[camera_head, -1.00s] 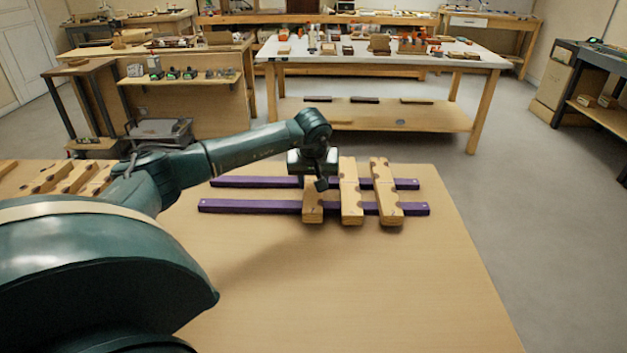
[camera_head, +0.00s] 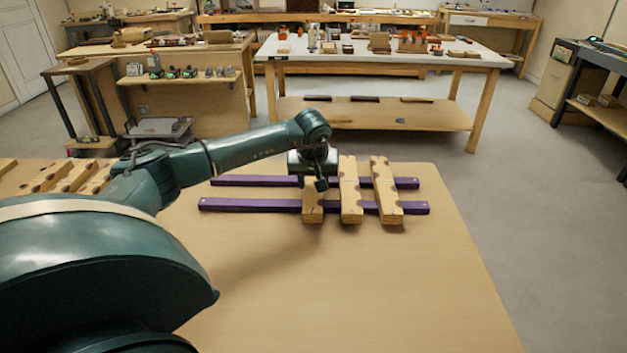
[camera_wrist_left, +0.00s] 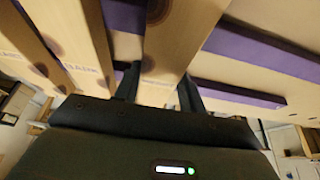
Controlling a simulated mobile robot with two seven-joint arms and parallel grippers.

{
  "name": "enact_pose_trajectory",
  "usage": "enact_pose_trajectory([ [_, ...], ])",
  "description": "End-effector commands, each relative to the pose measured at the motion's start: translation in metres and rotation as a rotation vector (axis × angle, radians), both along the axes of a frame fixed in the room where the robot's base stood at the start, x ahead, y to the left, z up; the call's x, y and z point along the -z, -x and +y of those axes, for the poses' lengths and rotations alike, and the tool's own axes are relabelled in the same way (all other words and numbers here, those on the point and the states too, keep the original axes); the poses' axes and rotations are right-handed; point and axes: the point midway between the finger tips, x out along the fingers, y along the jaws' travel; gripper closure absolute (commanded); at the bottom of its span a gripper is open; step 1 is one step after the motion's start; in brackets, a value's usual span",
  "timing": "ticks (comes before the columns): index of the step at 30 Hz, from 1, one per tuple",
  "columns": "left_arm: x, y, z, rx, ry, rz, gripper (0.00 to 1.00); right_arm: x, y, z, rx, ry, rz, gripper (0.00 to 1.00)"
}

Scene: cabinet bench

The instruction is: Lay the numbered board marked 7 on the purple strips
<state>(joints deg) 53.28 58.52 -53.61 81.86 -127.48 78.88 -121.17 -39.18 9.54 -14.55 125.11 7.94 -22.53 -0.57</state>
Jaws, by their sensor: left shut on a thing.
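Two parallel purple strips (camera_head: 250,205) lie on the wooden bench top. Two notched wooden boards, a middle one (camera_head: 351,205) and a right one (camera_head: 387,195), lie across both strips. A third board (camera_head: 313,207) is at their left, close beside the middle one. My left gripper (camera_head: 318,184) is over this third board and shut on it; the board shows between the fingers in the left wrist view (camera_wrist_left: 175,50). It is across the strips, but I cannot tell whether it touches them. I cannot read a 7 on any board. My right gripper is not in view.
More notched boards (camera_head: 72,178) lie at the bench's left end, partly behind my arm. The strips are bare to the left of the held board. The bench front is clear. A white-topped table (camera_head: 480,60) stands beyond.

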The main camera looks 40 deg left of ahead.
Motion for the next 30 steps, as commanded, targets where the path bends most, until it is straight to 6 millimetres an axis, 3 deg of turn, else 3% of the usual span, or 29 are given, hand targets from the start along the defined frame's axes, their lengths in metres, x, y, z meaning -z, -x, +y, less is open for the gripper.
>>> enact_pose_trajectory([
  [1,-0.001,0.000,0.000,-0.001,0.000,-0.002,0.86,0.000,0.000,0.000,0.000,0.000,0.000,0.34],
  [2,-0.001,0.000,0.000,-0.001,0.000,-0.002,0.59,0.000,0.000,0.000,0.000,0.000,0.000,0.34],
  [11,0.000,0.000,0.000,0.000,-0.001,-0.001,0.34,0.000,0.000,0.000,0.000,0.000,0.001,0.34],
  [19,-0.001,0.000,0.000,0.000,0.000,0.000,0.34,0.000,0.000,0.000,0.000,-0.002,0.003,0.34],
  [30,-0.029,0.000,0.000,0.000,0.000,0.000,0.34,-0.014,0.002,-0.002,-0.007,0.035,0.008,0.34],
])
